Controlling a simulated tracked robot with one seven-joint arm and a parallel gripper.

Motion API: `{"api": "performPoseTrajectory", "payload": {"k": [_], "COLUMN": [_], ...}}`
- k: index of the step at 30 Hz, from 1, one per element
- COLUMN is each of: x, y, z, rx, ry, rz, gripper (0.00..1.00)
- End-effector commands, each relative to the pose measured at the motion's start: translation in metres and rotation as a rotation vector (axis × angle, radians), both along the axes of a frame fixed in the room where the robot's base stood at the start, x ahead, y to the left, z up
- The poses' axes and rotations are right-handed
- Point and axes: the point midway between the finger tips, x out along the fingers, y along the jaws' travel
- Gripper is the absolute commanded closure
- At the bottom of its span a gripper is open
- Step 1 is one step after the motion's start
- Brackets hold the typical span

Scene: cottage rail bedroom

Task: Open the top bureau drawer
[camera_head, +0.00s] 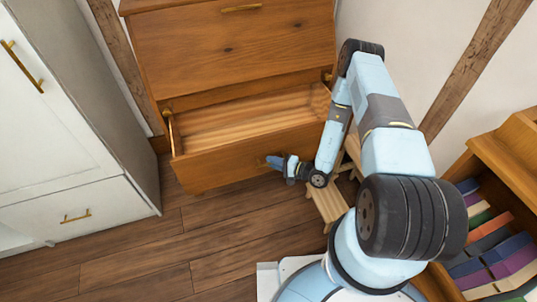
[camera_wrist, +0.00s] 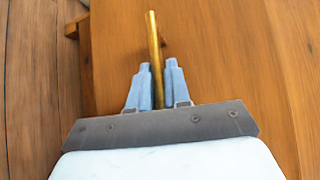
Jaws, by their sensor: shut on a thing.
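The wooden bureau (camera_head: 235,50) stands against the wall at the back of the head view. Below its upper front, a drawer (camera_head: 240,160) stands out from the body, and its pale, empty-looking inside shows from above. My gripper (camera_head: 272,161) is at the outer face of this drawer front, right of its middle. In the wrist view, the two blue fingers (camera_wrist: 158,85) are shut on a brass bar handle (camera_wrist: 153,35), which sticks out beyond the fingertips. The drawer's wooden front (camera_wrist: 220,50) fills much of that view. The handle is hidden by my gripper in the head view.
A white cabinet (camera_head: 75,130) with brass handles stands at the left. A small wooden stool (camera_head: 328,203) is close to my arm. A bookcase (camera_head: 510,150) with several books is at the right. Bare plank floor (camera_head: 135,250) lies in front of the bureau.

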Motion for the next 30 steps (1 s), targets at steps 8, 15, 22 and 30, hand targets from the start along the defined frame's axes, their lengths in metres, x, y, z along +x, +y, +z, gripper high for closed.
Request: {"api": "performPoseTrajectory", "payload": {"k": [8, 15, 22, 30], "x": [-0.0152, -0.0156, -0.0151, -0.0147], "y": [-0.0062, -0.0068, -0.0066, -0.0055], "z": [-0.0036, -0.0038, -0.0033, -0.0016], "rx": [-0.009, -0.009, -0.008, -0.004], "ry": [0.006, 0.005, 0.004, 0.001], "rz": [-0.002, -0.003, -0.002, -0.001], "gripper": [1.00, 1.00, 0.70, 0.65]}}
